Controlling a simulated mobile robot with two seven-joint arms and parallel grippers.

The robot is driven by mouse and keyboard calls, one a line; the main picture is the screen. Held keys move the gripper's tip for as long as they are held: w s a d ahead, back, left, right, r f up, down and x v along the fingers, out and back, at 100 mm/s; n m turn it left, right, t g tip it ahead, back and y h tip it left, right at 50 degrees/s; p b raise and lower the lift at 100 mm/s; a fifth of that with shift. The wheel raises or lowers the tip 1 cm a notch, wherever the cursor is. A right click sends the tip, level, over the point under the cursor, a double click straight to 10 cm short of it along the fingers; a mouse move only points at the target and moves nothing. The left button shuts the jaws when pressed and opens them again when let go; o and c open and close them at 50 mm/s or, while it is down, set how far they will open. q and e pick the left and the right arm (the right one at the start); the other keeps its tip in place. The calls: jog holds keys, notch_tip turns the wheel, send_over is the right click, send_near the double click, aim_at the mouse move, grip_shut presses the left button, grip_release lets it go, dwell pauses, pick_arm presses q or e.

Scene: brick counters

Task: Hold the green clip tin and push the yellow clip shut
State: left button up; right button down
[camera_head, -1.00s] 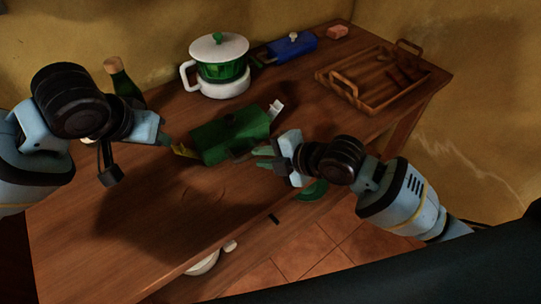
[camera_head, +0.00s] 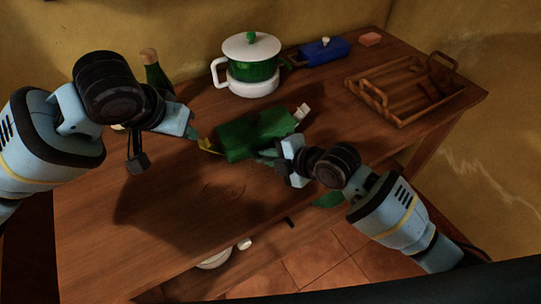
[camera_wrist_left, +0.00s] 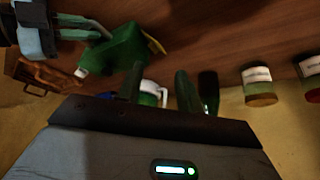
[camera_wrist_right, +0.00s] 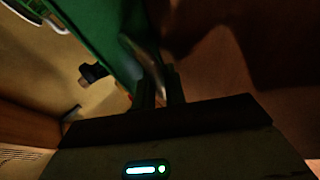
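The green clip tin (camera_head: 255,133) lies on the wooden table near its middle, and also shows in the left wrist view (camera_wrist_left: 122,48). Its yellow clip (camera_head: 208,146) sticks out at the tin's left end, standing away from the body. A white clip (camera_head: 302,112) sticks out at the right end. My right gripper (camera_head: 266,155) is at the tin's front side, its fingers close together around a thin grey part, seemingly the tin's handle (camera_wrist_right: 148,60). My left gripper (camera_head: 196,132) is open and empty, just left of the yellow clip; contact cannot be told.
Behind the tin stand a white and green pot (camera_head: 252,68) and a blue tin (camera_head: 323,52). A dark green bottle (camera_head: 157,75) stands behind my left arm. A wooden tray (camera_head: 375,93) sits at the right, a pink block (camera_head: 370,39) beyond it. The front left of the table is clear.

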pick_arm(q)
jog(key=shift+w, duration=0.1)
jog(key=c, duration=0.5)
jog(key=shift+w+d+f+g, duration=0.1)
jog(key=shift+w+f+g, duration=0.1)
jog(key=shift+w+g, duration=0.1)
jog(key=shift+c, duration=1.1)
jog(key=shift+w+d+f+m+g+y, duration=0.15)
jog(key=shift+w+f+m+g+y, duration=0.2)
jog(key=shift+w+m+g, duration=0.4)
grip_shut()
jog(key=shift+w+a+r+m+g+y, duration=0.15)
jog(key=shift+w+r+m+g+y, duration=0.2)
jog(key=shift+w+g, duration=0.4)
jog(key=shift+w+a+r+m+g+y, duration=0.2)
jog(key=shift+w+m+g+y, duration=0.15)
jog(key=shift+g, duration=0.55)
send_over(213, 146)
jog(key=s+a, duration=0.2)
jog(key=a, duration=0.2)
jog(key=shift+s+a+f, duration=0.1)
jog(key=shift+f, duration=1.95)
jog(key=shift+s+a+f, duration=0.1)
jog(key=shift+f, duration=1.95)
jog(key=shift+d, duration=0.15)
